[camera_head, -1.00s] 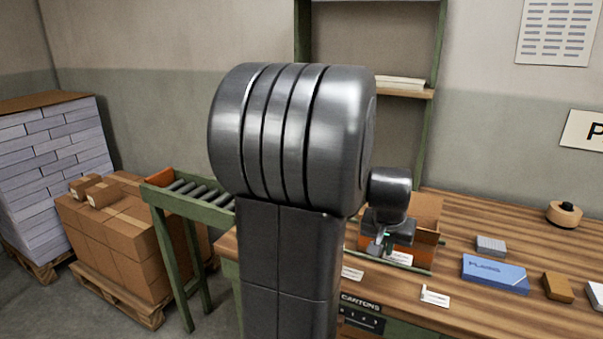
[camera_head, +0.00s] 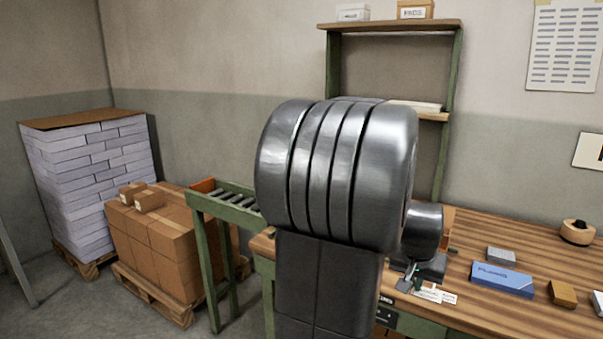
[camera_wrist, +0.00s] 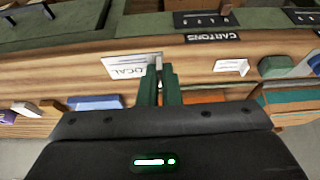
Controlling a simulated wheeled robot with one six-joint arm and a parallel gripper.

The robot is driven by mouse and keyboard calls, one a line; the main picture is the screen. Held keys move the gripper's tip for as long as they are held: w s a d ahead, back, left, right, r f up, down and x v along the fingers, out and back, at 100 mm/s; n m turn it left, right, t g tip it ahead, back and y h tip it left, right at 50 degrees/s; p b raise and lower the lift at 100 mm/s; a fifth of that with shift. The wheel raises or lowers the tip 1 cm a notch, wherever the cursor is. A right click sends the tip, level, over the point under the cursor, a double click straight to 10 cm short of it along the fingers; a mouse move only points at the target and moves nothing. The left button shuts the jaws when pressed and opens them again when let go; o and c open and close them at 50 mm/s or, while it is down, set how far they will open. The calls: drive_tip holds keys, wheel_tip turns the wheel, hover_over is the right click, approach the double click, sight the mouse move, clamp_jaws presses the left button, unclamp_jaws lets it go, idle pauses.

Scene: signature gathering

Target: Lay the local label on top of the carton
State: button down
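The local label (camera_wrist: 122,67), a white card marked LOCAL, is near the tips of my gripper (camera_wrist: 159,75) in the wrist view. The green fingers look closed on a thin tab at its right end. In the head view the label (camera_head: 427,293) shows beside my gripper (camera_head: 410,280), over the front of the bench. Whether it touches the bench is hard to tell. Several brown cartons (camera_head: 160,232) are stacked on a pallet at left. An orange-brown box (camera_head: 449,216) on the bench is mostly hidden behind my arm; I cannot tell which is the task's carton.
Another white label (camera_head: 449,298) lies just right of the held one. A blue box (camera_head: 502,279), grey block (camera_head: 501,254) and tan block (camera_head: 562,293) stand on the wooden bench (camera_head: 535,250). A roller conveyor (camera_head: 232,207) stands left of my arm. A CARTONS sign (camera_wrist: 212,38) marks the bench front.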

drive_tip(key=w+a+f+n, duration=0.2)
drive_tip(key=w+a+f, duration=0.2)
drive_tip(key=a+f, duration=0.2)
drive_tip(key=w+a+f+n+y, duration=0.1)
drive_tip(key=w+a+f, duration=0.3)
drive_tip(key=a, duration=0.7)
drive_tip(key=w+a+f+n+y+p, duration=0.1)
drive_tip(key=w+a+f+n, duration=0.2)
drive_tip(key=w+a+f, duration=0.2)
drive_tip(key=a+f, duration=0.3)
drive_tip(key=shift+a+t, duration=0.4)
drive_tip(key=shift+d, duration=0.1)
